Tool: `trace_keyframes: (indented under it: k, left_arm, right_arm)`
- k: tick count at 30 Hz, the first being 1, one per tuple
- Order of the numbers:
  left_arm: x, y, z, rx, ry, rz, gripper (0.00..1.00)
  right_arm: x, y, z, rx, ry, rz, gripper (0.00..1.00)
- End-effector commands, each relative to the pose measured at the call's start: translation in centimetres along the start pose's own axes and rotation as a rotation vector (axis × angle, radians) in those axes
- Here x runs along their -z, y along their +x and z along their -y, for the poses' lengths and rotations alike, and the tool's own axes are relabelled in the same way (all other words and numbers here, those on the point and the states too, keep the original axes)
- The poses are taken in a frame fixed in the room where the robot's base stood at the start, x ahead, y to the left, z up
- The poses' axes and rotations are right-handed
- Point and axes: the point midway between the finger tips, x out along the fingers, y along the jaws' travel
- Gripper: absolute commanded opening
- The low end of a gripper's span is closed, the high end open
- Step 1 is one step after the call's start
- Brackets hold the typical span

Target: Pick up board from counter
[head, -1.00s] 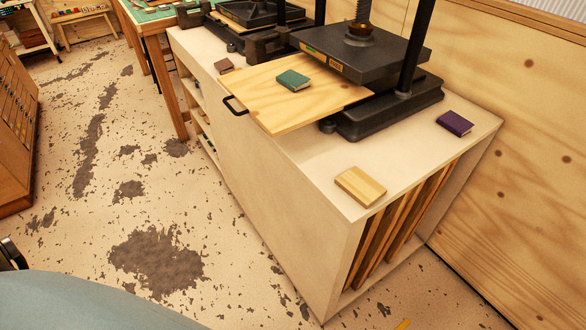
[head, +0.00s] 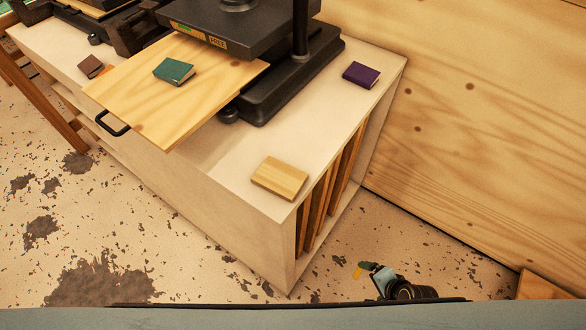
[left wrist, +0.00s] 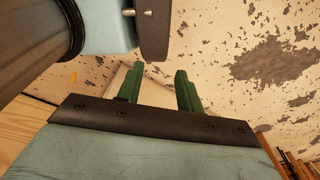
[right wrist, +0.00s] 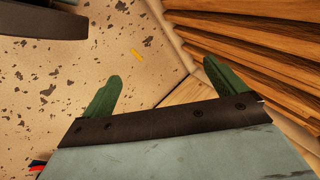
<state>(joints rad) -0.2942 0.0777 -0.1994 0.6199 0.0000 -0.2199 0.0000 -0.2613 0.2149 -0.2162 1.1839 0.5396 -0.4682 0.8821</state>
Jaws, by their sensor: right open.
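A small pale wooden board (head: 280,178) lies flat on the near end of the cream counter (head: 225,165) in the head view. My right gripper (head: 366,265) shows small at the bottom of the head view, low and to the right of the counter's end, apart from the board. In the right wrist view its green fingers (right wrist: 160,88) are spread with nothing between them. My left gripper is outside the head view; in the left wrist view its green fingers (left wrist: 163,82) are apart and empty. I cannot make out the small board in either wrist view.
A black press (head: 270,85) stands on the counter. A plywood sheet with a handle (head: 190,100) juts from it, bearing a green book (head: 174,71). A purple book (head: 361,75) and a brown block (head: 91,67) lie nearby. A plywood wall (head: 480,130) stands right; speckled floor is open left.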

Motion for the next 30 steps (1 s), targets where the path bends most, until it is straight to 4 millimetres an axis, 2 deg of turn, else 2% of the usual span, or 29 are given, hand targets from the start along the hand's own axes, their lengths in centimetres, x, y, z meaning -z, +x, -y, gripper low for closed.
trace_keyframes:
  k: [1,3,6,9,12,15,19,22,30]
  left_arm:
    - [-1.5,-0.8,-0.2,-0.003,0.0,0.025,0.36]
    - [-2.8,-1.4,-0.4,-0.005,0.0,0.045,0.36]
    - [-3.0,-2.1,-0.4,-0.005,0.001,0.048,0.36]
    - [-1.8,-2.5,-0.1,-0.002,0.001,0.03,0.36]
    - [0.0,-2.8,0.1,0.001,0.001,0.003,0.36]
    - [1.1,-3.0,0.3,0.003,0.001,-0.015,0.36]
    - [1.0,-3.1,0.3,0.003,0.002,-0.014,0.36]
    - [0.6,-3.0,0.2,0.002,0.002,-0.007,0.36]
    - [-0.6,-2.6,0.1,0.0,0.002,0.011,0.36]
  right_arm:
    - [1.0,-1.9,4.5,0.081,0.156,0.027,0.96]
    - [1.4,-4.6,9.9,0.172,0.384,0.106,0.96]
    - [0.9,-9.2,16.9,0.267,0.668,0.268,0.96]
    - [-0.4,-14.0,22.3,0.305,0.883,0.452,0.96]
    - [-1.9,-18.3,26.0,0.298,1.028,0.615,0.96]
    - [-3.1,-21.4,28.1,0.272,1.114,0.73,0.96]
    - [-4.1,-22.9,29.4,0.247,1.165,0.801,0.96]
    - [-4.7,-22.2,30.3,0.243,1.176,0.815,0.96]
    - [-6.9,-18.5,33.1,0.244,1.175,0.811,0.96]
